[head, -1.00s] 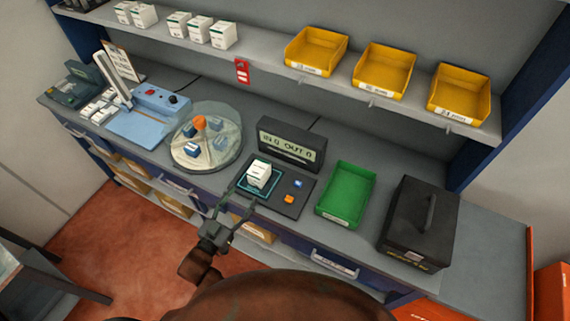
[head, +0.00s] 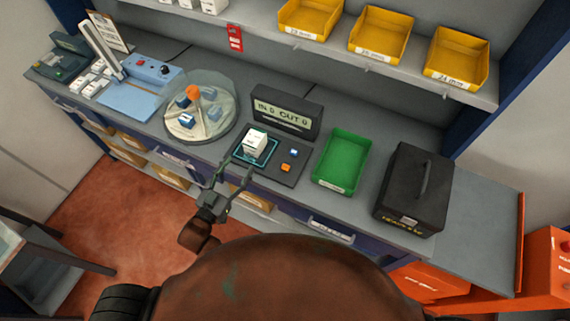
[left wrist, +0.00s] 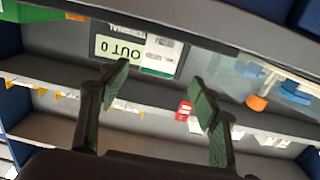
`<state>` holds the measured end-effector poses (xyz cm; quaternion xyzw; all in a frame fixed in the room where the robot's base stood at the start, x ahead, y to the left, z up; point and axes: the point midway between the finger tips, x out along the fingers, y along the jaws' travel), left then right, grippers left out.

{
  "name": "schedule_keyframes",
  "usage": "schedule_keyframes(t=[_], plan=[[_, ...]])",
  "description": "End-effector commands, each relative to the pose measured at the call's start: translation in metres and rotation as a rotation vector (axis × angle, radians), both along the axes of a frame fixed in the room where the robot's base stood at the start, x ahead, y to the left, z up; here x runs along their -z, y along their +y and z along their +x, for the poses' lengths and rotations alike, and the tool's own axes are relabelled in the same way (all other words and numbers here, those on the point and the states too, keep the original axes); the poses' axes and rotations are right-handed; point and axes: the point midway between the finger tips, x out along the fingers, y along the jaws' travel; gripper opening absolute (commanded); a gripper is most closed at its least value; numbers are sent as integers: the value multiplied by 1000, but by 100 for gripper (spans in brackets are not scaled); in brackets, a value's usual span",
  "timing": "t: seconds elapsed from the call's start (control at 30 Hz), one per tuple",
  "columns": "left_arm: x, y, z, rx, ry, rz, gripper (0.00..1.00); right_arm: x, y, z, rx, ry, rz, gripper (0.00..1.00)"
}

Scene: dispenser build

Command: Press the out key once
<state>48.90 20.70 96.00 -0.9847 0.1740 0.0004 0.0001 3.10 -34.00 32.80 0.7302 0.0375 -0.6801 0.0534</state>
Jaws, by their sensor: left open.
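The dark key pad (head: 270,172) lies on the grey bench. It carries a blue key (head: 294,153) and an orange key (head: 286,167); I cannot read which is the out key. A white box (head: 256,141) stands on its teal-outlined square. Behind it, the display (head: 287,113) reads IN 0 OUT 0. My left gripper (head: 228,178) is open and empty, in front of the bench edge and left of both keys. In the left wrist view, the open fingers (left wrist: 160,90) show with the display (left wrist: 118,48) and white box (left wrist: 160,55). My right gripper is out of view.
A green bin (head: 342,160) and a black case (head: 415,190) stand right of the pad. A clear-domed round tray (head: 200,108) and a blue device (head: 135,102) are to the left. Yellow bins (head: 380,30) sit on the shelf above. Open floor lies before the bench.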

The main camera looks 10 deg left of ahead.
Motion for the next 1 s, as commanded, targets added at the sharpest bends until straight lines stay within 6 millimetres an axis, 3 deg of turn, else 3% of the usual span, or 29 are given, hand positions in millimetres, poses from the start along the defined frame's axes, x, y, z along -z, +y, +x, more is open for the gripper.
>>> schedule_keyframes(t=[0.3,1.0], plan=[[0,0,0,0,0,0,57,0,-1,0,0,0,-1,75],[0,0,0,0,0,0,9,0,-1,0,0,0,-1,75]])
